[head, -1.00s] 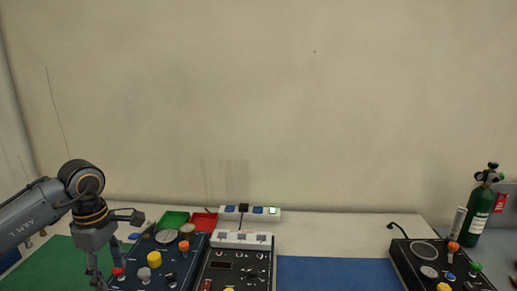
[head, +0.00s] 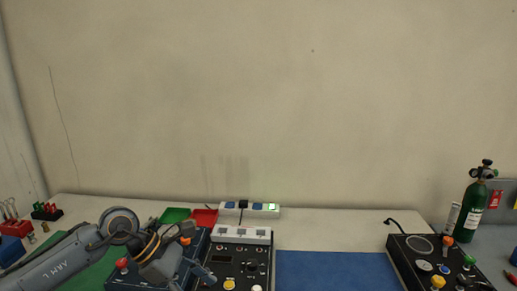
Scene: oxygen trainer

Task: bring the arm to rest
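My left arm comes in from the lower left and lies low over the green mat (head: 98,274). Its wrist is in front of the blue control panel (head: 198,247), hiding most of that panel's face. A red knob (head: 122,263) and an orange knob (head: 185,241) show beside the wrist. The fingers of my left gripper cannot be made out; they are hidden or below the picture edge. My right gripper is not in view.
A black panel (head: 225,258) stands right of the blue one, with a power strip (head: 262,209) behind. A blue mat (head: 335,272) is bare. Another black panel (head: 408,262) and a green cylinder (head: 472,212) are at the right. Green (head: 175,215) and red trays (head: 205,217) sit behind.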

